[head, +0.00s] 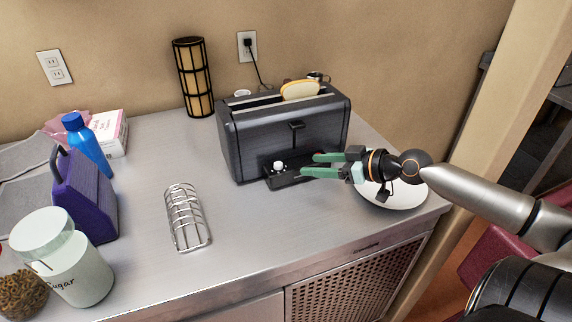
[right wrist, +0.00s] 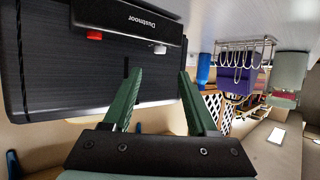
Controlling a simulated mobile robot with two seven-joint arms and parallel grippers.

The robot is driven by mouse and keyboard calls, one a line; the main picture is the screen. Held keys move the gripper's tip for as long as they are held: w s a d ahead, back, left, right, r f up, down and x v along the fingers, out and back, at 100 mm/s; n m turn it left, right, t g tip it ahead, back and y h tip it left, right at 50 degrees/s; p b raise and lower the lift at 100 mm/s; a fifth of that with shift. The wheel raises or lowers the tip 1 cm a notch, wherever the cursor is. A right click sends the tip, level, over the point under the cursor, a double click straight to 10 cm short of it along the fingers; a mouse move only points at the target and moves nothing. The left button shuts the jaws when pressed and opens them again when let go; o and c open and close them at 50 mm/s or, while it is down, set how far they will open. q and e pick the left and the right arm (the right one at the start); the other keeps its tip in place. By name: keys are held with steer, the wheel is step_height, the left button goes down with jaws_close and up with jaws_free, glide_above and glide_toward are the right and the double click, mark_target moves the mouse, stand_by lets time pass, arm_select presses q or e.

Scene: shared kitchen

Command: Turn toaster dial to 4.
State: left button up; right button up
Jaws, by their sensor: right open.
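The dark toaster (head: 245,140) stands on the metal counter, a slice of bread (head: 300,90) sticking up from its top. A low control panel at its front bears a small white dial (head: 278,165). In the right wrist view the toaster (right wrist: 50,75) fills the upper left, and the white dial (right wrist: 160,49) shows beside a red button (right wrist: 95,34). My right gripper (head: 308,165) is open and empty, its green fingers pointing at the dial from the right. In the right wrist view (right wrist: 158,75) the dial lies just beyond and between the fingertips, apparently untouched. The dial's setting is unreadable. My left gripper is not seen.
A white plate (head: 400,198) lies under my right wrist. A wire toast rack (head: 185,218) stands left of the toaster's front. A lamp (head: 192,78) stands behind. Counter before the toaster is clear.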

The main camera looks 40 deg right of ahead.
mark_target(279, 164)
steer(key=shift+x, duration=4.6)
jaws_close()
